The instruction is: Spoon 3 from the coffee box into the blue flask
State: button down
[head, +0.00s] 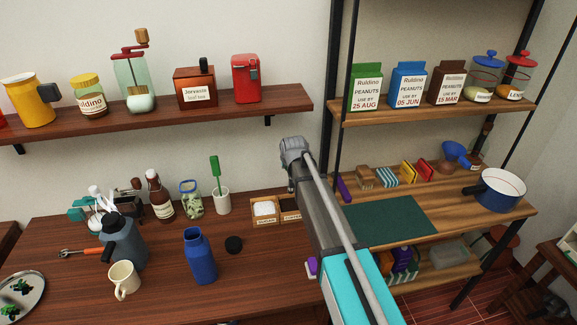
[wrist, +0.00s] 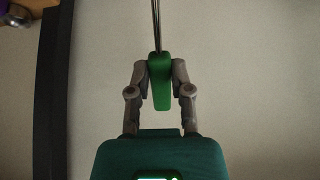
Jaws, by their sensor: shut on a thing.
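In the wrist view my gripper (wrist: 160,70) is shut on the green handle of a utensil (wrist: 161,92). A thin metal shaft runs up out of the frame, so its far end is hidden. In the head view my arm covers the gripper and the utensil. The coffee box (head: 290,205) is a small wooden box on the counter, partly hidden behind my arm. The blue flask (head: 203,262) stands upright on the counter, left of my arm, with its neck uncapped.
A black cap (head: 234,244) lies beside the flask. The sugar box (head: 265,214) adjoins the coffee box. A white cup (head: 221,203) holds another green utensil. A mug (head: 124,279) and a grey jug (head: 126,244) stand left. The shelf (head: 170,117) hangs above.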

notch_tip(320, 180, down, 8)
jog(key=s+g+b, duration=0.1)
jog(key=b, duration=0.5)
jog(key=shift+w+a+r+g+h+p, duration=0.1)
jog(key=shift+w+r+g+h+p, duration=0.25)
jog(key=shift+r+g+p, duration=0.55)
jog(key=shift+w+r+g+h+p, duration=0.1)
jog(key=shift+w+r+g+p, duration=0.4)
jog(key=shift+p, duration=0.65)
jog(key=shift+w+a+r+g+h+p, duration=0.1)
jog(key=shift+w+r+g+h+p, duration=0.2)
jog(key=shift+r+g+p, duration=0.6)
jog(key=shift+f, duration=0.15)
jog(key=shift+s, duration=0.1)
